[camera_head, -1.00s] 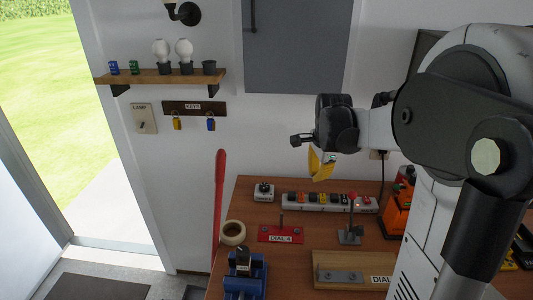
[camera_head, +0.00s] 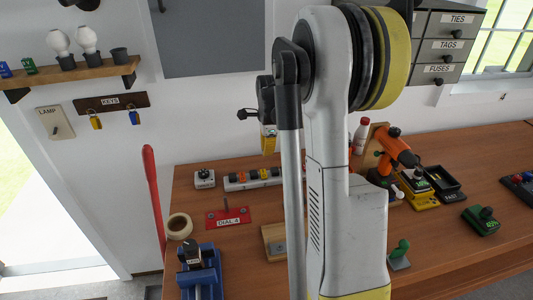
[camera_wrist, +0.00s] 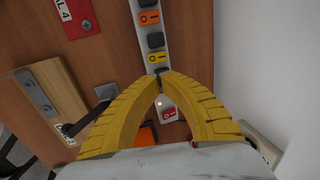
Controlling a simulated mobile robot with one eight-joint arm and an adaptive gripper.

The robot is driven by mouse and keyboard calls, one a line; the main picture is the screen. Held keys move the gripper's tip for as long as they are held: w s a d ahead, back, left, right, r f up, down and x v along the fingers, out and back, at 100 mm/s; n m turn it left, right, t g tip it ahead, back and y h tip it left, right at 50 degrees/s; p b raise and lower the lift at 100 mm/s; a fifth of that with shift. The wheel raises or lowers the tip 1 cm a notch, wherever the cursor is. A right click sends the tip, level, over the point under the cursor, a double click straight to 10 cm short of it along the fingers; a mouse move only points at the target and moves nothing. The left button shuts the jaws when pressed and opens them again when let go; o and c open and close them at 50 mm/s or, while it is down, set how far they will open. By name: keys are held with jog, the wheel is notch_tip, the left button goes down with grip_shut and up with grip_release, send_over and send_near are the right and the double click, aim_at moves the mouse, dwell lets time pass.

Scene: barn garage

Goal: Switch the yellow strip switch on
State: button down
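The white power strip (camera_head: 233,183) lies along the back of the workbench, its right part hidden behind my arm. In the wrist view the strip (camera_wrist: 139,8) runs down the middle, with an orange switch (camera_wrist: 149,18), the yellow switch (camera_wrist: 157,57) and a red switch (camera_wrist: 169,115). I cannot tell which way the yellow switch is tilted. My gripper (camera_wrist: 162,74) has yellow fingers with their tips together, just below the yellow switch in the wrist view. Contact cannot be told. In the head view my gripper (camera_head: 268,138) is partly hidden by my arm.
A red DIAL 4 plate (camera_head: 228,217) and a small white dial box (camera_head: 204,178) are near the strip. A blue vise (camera_head: 200,275), a tape roll (camera_head: 179,226) and an orange tool (camera_head: 395,150) stand on the bench. The wall is close behind the strip.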

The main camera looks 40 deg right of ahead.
aim_at(265, 171)
jog(key=b+x, duration=0.2)
jog(key=x, duration=0.9)
jog(key=shift+w+f+b, duration=0.1)
jog(key=shift+b, duration=0.25)
jog(key=shift+d, duration=0.1)
